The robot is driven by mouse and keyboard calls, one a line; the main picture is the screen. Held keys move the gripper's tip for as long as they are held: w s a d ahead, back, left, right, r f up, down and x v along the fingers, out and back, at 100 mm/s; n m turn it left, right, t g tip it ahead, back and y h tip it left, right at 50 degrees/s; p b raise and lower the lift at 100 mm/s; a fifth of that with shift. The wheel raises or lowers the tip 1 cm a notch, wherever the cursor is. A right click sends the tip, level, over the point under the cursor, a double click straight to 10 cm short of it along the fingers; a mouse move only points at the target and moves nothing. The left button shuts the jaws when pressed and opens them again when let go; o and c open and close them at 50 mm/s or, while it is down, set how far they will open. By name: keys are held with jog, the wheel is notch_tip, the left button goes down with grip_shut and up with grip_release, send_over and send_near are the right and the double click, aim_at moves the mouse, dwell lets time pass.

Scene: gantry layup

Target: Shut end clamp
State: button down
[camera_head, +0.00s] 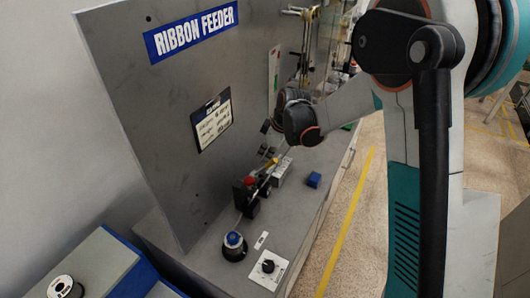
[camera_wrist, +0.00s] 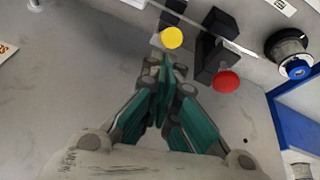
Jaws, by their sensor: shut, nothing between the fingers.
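Two small dark clamp-like fixtures stand on the grey bench by the upright panel. One carries a yellow knob (camera_wrist: 171,38), which also shows in the head view (camera_head: 271,163). The other carries a red knob (camera_wrist: 227,81), also in the head view (camera_head: 250,181). No label tells which is the end clamp. My gripper (camera_wrist: 165,62) is shut and empty, its fingertips close to the yellow knob in the wrist view. I cannot tell whether they touch it. In the head view the fingers are small and hard to make out. A thin ribbon (camera_wrist: 240,48) runs past both fixtures.
A blue-topped spool (camera_head: 233,240) stands near the bench's front, beside a plate with a black dial (camera_head: 268,266). The RIBBON FEEDER panel (camera_head: 150,120) rises along the left. Bare bench lies at right.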

jog(key=shift+d, duration=0.1)
jog(key=shift+s+d+f+t+y+b, duration=0.3)
jog(key=shift+d+b, duration=0.2)
jog(key=shift+b, duration=0.25)
jog(key=shift+s+d+f+t+y+b, duration=0.2)
jog(key=shift+s+d+f+y+b, duration=0.2)
jog(key=shift+b, duration=0.3)
jog(key=s+d+f+t+y+b, duration=0.2)
jog(key=f+b, duration=0.3)
jog(key=b, duration=0.3)
jog(key=s+d+f+t+y+b, duration=0.2)
jog(key=d+f+y+b, duration=0.1)
jog(key=b, duration=0.6)
notch_tip(320, 180, down, 2)
jog(key=shift+s+d+f+y, duration=0.3)
jog(key=shift+d+y, duration=0.1)
jog(key=shift+d, duration=0.5)
